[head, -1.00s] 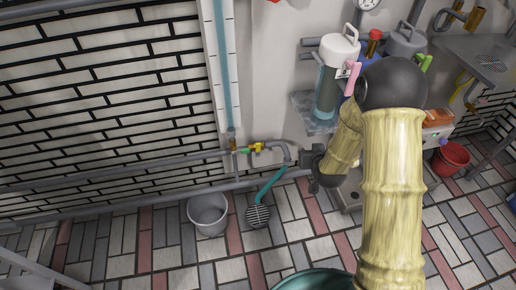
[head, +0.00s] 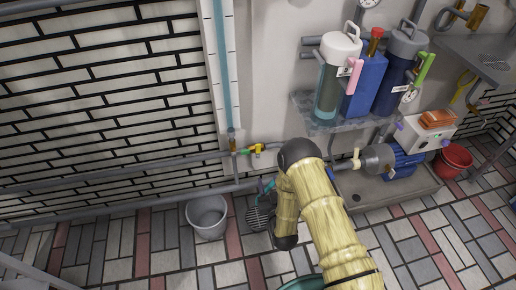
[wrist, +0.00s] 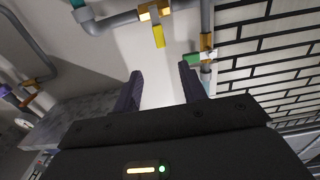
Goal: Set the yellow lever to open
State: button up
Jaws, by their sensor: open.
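The yellow lever (wrist: 158,36) sits on a brass valve (wrist: 155,12) in a grey pipe at the top of the wrist view. It points down in that picture, across the line of the pipe. In the head view the yellow lever (head: 257,150) is small, on the low wall pipe just left of my arm's dark joint. My gripper (wrist: 160,76) is open and empty. The lever lies ahead of the gap between its fingers, apart from both. In the head view my gripper is hidden by my arm.
A green lever (wrist: 192,60) on another brass fitting is close to the right finger. A grey bucket (head: 208,216) and a floor drain (head: 260,217) lie below the pipe. A shelf (head: 340,118) with filter housings and a blue pump (head: 400,160) stand right.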

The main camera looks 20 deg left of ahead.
aim_at(258, 149)
jog(key=shift+w, duration=0.1)
jog(key=b+x, duration=0.6)
jog(key=x, duration=1)
jog(key=shift+w+a+f+b, duration=0.1)
jog(key=shift+w+b, duration=0.2)
jog(key=shift+w, duration=0.05)
jog(key=shift+w+a, duration=0.2)
jog(key=shift+w, duration=0.05)
grip_shut()
